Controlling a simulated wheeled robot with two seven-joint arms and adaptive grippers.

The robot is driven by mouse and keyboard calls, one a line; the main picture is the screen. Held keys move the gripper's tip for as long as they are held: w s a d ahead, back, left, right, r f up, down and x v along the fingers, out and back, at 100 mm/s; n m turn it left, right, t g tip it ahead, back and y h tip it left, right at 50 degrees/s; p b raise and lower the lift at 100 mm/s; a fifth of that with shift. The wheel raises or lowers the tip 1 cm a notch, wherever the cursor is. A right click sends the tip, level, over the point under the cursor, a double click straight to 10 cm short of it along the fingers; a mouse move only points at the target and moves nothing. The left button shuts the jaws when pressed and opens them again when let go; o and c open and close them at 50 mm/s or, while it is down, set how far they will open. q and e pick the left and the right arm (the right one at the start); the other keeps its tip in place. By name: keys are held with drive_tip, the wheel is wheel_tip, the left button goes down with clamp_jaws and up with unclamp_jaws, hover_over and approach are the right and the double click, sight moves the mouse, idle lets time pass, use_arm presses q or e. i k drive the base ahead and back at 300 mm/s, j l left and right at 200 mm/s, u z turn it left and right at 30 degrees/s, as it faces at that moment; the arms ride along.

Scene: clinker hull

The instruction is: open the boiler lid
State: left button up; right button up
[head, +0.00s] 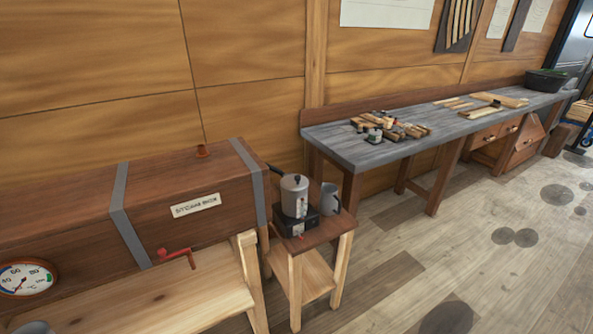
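Neither of my grippers shows in the head view, and nothing is touching the boiler.
A workbench (368,152) holds clutter behind. The floor (400,270) at right is clear.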

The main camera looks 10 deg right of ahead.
sight(290, 182)
drive_tip(key=i+l+u, duration=0.15)
drive_tip(key=l, duration=0.25)
drive_tip(key=i+l+u, duration=0.15)
drive_tip(key=l, duration=0.25)
drive_tip(key=i+l+u, duration=0.15)
drive_tip(key=l, duration=0.25)
drive_tip(key=l+u, duration=0.15)
drive_tip(key=l, duration=0.3)
drive_tip(key=i, duration=0.05)
